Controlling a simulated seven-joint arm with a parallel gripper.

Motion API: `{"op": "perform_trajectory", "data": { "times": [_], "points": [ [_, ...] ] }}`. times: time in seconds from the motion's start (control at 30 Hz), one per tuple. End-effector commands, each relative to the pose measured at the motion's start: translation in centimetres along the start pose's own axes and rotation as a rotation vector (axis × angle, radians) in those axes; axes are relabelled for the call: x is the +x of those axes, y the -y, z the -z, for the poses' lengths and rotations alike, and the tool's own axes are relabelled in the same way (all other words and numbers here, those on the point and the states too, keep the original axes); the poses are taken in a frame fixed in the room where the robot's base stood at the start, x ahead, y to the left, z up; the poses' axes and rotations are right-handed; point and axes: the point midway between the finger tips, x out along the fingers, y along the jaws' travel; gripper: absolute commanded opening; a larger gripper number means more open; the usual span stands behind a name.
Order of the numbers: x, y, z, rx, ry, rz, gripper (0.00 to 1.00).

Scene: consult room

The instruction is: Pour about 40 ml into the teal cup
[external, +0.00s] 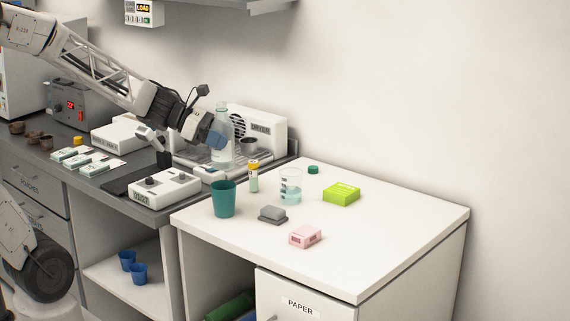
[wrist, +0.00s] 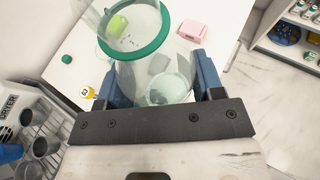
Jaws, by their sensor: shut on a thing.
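My gripper (external: 213,135) is shut on a clear glass bottle (external: 221,155) with a teal-green ring at its neck. The bottle is close to upright, beside the drying rack and behind the teal cup. In the wrist view, the bottle (wrist: 150,45) fills the space between the blue fingers; its liquid level is hard to tell. The teal cup (external: 223,199) stands upright at the white table's left edge, apart from the bottle; its contents are hidden. I cannot make out the cup in the wrist view. A clear beaker (external: 290,187) with markings and pale liquid stands to its right.
A yellow-capped vial (external: 253,177), a grey block (external: 272,215), a green cap (external: 313,169), a lime box (external: 341,194) and a pink box (external: 305,236) are on the white table (external: 400,216). A white device (external: 164,190) stands left of the cup. The table's right side is clear.

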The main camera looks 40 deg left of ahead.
Motion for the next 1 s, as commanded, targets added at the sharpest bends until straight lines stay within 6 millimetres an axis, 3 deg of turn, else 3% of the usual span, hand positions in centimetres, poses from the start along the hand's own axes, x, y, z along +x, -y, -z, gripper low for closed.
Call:
{"op": "perform_trajectory", "data": {
  "times": [0.4, 1.0],
  "points": [
    [-3.1, 2.3, 1.8, -0.002, -0.002, -0.001, 0.33],
    [0.9, 2.2, 10.9, -0.002, -0.003, 0.001, 0.33]
  ]
}}
